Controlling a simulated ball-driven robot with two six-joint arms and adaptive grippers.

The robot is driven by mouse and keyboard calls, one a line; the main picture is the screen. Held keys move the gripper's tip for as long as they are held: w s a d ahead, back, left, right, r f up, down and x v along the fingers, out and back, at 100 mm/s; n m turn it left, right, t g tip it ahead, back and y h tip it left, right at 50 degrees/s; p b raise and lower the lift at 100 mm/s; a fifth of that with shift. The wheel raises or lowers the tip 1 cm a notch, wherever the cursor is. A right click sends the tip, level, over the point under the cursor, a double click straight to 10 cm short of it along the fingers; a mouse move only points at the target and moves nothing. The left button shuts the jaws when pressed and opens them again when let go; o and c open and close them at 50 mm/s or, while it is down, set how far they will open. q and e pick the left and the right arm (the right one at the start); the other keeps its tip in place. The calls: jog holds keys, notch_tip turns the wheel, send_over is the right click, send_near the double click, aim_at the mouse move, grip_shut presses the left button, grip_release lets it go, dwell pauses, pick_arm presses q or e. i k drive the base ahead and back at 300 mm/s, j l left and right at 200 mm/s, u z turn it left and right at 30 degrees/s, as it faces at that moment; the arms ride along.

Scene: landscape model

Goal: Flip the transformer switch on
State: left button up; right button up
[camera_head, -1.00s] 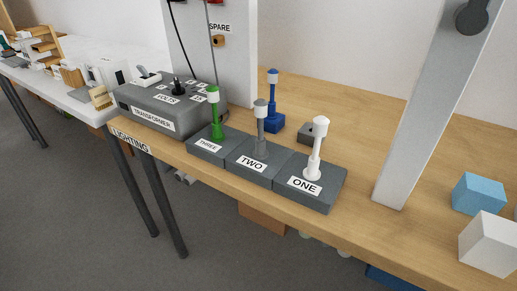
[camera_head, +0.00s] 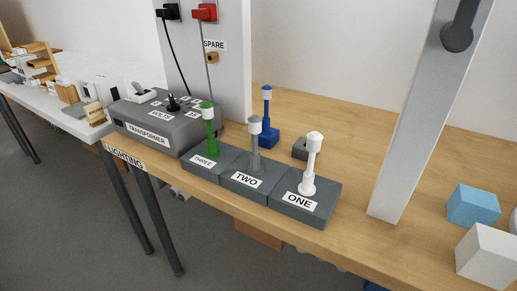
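The transformer (camera_head: 150,133) is a grey box with a TRANSFORMER label on its front. It stands at the left end of the wooden table, against a white panel. I cannot tell the switch's position at this size. Neither of my grippers is in view.
Grey blocks THREE (camera_head: 203,165), TWO (camera_head: 247,181) and ONE (camera_head: 301,205) carry green, grey and white lamps right of the transformer. A blue lamp (camera_head: 266,118) stands behind. A grey post (camera_head: 415,110) rises at the right, near blue (camera_head: 474,205) and white (camera_head: 488,256) cubes.

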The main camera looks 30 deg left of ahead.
aim_at(136, 85)
jog(key=u, duration=1.6)
